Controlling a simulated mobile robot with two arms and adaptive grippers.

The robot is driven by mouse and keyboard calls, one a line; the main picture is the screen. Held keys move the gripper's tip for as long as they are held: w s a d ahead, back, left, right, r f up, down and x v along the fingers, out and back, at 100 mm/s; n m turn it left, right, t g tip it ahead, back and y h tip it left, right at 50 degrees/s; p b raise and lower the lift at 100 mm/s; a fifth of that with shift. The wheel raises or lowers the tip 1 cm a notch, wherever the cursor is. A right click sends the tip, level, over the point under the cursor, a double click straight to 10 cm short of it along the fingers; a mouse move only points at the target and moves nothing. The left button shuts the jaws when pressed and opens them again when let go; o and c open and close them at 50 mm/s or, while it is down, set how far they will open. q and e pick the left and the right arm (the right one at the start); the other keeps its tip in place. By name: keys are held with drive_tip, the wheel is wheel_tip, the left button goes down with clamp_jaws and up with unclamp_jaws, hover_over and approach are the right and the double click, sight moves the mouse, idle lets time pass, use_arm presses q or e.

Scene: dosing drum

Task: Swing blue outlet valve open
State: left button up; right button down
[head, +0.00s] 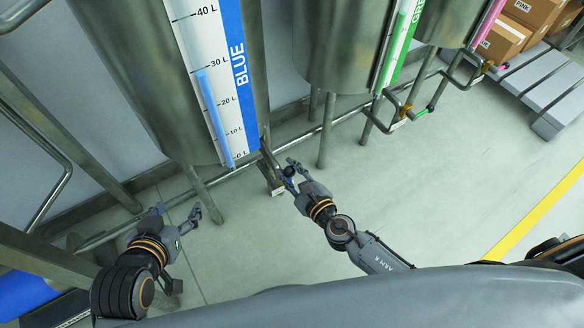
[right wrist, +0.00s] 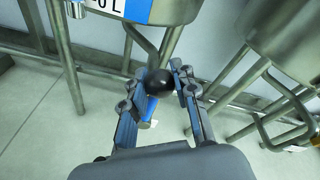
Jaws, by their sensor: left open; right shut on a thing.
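The blue outlet valve sits at the foot of the drum labelled BLUE (head: 150,80). Its black ball knob (right wrist: 158,82) shows in the right wrist view, with a blue part (right wrist: 149,106) behind it. My right gripper (head: 290,171) is at this valve, its fingers closed on both sides of the knob. The fingers hide much of the valve in the head view. My left gripper (head: 178,212) is open and empty, low in front of the drum's left leg.
The blue level column (head: 211,115) stands a little under 30 L. To the right is the green drum (head: 335,40) with its own outlet pipe. A horizontal pipe (head: 235,170) runs behind the drum legs. Pink boxes (head: 500,40) stand at the upper right. The floor at right is clear.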

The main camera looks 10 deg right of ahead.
drive_tip(key=shift+a, duration=0.1)
idle(0.3)
drive_tip(key=c, duration=1)
unclamp_jaws()
drive_tip(key=shift+s, duration=0.1)
drive_tip(key=v, duration=1.2)
